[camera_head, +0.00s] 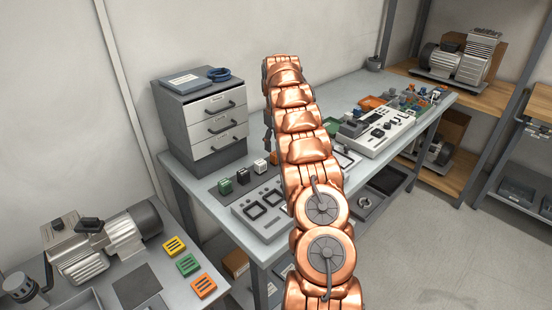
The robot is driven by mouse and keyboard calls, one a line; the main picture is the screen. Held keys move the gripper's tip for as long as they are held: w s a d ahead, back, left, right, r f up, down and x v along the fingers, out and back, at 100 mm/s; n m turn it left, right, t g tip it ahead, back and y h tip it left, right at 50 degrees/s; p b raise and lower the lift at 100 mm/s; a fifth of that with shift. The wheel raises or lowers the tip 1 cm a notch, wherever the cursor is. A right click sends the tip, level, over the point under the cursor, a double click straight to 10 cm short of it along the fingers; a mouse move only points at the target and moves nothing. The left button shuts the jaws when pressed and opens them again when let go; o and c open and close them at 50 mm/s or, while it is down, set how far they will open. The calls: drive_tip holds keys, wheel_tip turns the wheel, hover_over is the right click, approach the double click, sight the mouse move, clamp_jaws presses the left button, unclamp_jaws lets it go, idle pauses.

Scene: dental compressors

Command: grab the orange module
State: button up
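An orange module (203,286) lies flat on the left table, at its front right edge. A green module (188,264) and a yellow module (174,246) lie in a row behind it. Another small orange piece (275,158) shows partly on the middle workbench, beside my copper arm, which hides some of it. My gripper (268,138) seems to be the dark part hanging left of my arm, above the back of the workbench. It is mostly hidden, so its fingers cannot be made out. It is far from the orange module on the left table.
A grey drawer unit (205,125) stands on the workbench (205,188). Small green, black and white blocks stand beside a grey panel (262,212). A compressor (100,240) and a dark flat plate (137,286) are on the left table. Open floor (440,250) lies at right.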

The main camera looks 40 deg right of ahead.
sight(275, 152)
drive_tip(key=shift+w+a+f+p, duration=0.15)
drive_tip(key=shift+f+p, duration=0.85)
drive_tip(key=shift+f, duration=1.45)
drive_tip(key=c, duration=1.3)
drive_tip(key=shift+o, duration=0.2)
